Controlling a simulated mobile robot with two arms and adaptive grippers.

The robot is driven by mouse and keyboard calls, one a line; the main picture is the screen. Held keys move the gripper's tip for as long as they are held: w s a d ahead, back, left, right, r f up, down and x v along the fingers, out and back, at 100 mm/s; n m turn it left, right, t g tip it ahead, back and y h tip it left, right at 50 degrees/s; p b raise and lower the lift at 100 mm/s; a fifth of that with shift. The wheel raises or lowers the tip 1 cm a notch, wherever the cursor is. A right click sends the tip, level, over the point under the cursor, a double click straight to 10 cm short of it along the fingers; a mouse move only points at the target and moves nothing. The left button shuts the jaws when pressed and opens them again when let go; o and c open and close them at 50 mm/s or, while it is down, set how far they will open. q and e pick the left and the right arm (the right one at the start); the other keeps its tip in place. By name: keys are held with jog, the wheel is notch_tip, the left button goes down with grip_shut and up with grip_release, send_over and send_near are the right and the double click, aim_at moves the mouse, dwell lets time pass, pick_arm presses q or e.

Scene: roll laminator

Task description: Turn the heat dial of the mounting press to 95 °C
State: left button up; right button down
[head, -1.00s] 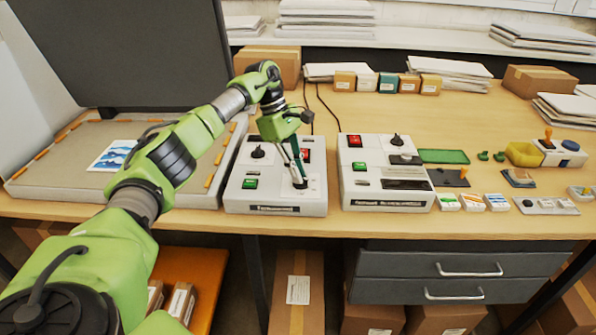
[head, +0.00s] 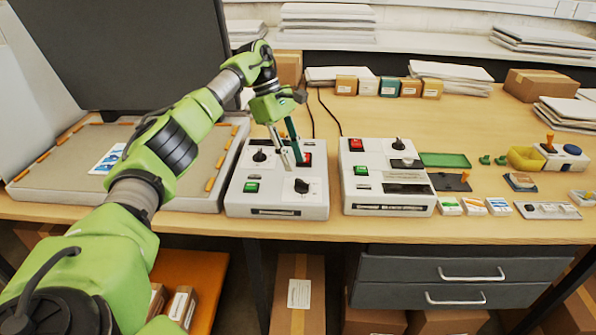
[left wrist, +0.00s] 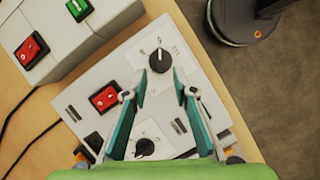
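The control box (head: 277,202) beside the flat press bed carries two black dials, a red switch (head: 307,159) and a green switch (head: 250,187). Its front-right dial (head: 302,186) shows in the left wrist view (left wrist: 159,60), with a pale line at its upper edge; its scale is too small to read. The back-left dial (head: 259,155) also shows in the left wrist view (left wrist: 144,147). My left gripper (head: 292,166) is open and empty above the box, behind the front-right dial. In the left wrist view its fingertips (left wrist: 160,87) are apart, below that dial. My right gripper is out of view.
A second control box (head: 388,205) stands close to the right, with its own dial and switches. The flat press bed (head: 60,190) with its raised dark lid (head: 130,50) is at left. Cables run behind the boxes.

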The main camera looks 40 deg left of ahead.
pick_arm(q)
jog(key=v, duration=0.6)
jog(key=shift+r, duration=0.25)
jog(key=shift+a, duration=0.15)
